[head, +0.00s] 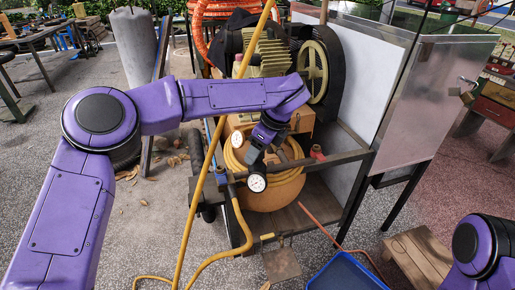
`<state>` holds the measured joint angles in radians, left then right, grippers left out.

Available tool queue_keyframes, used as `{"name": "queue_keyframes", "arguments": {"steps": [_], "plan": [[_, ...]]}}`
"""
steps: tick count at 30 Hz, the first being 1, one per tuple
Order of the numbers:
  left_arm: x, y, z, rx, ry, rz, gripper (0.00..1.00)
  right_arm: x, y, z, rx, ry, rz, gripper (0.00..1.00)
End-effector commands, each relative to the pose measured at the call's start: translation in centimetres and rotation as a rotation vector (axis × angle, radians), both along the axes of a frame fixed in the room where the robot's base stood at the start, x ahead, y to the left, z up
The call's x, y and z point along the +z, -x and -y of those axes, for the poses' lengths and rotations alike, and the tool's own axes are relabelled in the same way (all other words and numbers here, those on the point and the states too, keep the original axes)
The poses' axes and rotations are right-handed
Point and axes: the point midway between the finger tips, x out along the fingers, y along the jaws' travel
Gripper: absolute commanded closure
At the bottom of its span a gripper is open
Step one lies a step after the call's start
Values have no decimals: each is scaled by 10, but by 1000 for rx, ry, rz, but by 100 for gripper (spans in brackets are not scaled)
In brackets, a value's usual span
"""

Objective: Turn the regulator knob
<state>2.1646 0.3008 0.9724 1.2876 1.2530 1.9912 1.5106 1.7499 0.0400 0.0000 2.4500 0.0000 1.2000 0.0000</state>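My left arm reaches in from the left, and its gripper (254,157) points down at the regulator on the compressor cart (345,155). Two white round gauges sit there: a lower gauge (257,183) just below the gripper and an upper gauge (238,139) beside it. The gripper's dark fingers are at or very close to the regulator. The regulator knob cannot be made out; the gripper seems to cover it. Whether the fingers are closed on it is too small to tell. Of my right arm only a purple joint shows at the lower right; its gripper is out of view.
An orange tank (272,195) with a coiled yellow hose sits behind the gauges. A yellow hose (193,215) runs upright across the front. A blue bin (345,274) and a wooden step (415,258) stand on the floor at right. A grey panel (436,100) rises right of the cart.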

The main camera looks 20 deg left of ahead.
Motion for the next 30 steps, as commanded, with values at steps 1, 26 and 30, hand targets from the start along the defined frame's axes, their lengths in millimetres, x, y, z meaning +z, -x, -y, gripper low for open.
{"name": "queue_keyframes", "arguments": {"steps": [1, 26, 30], "plan": [[0, 0, 0, 0, -1, 0, 31, 0, 0, 0, 0, 0, 0, 62], [94, 5, 38, -2, -1, 4, 31, 7, 0, 0, 0, 0, 0, 62], [98, 6, 40, -1, 0, 3, 31, 7, 0, 0, 0, 0, 0, 62]]}}
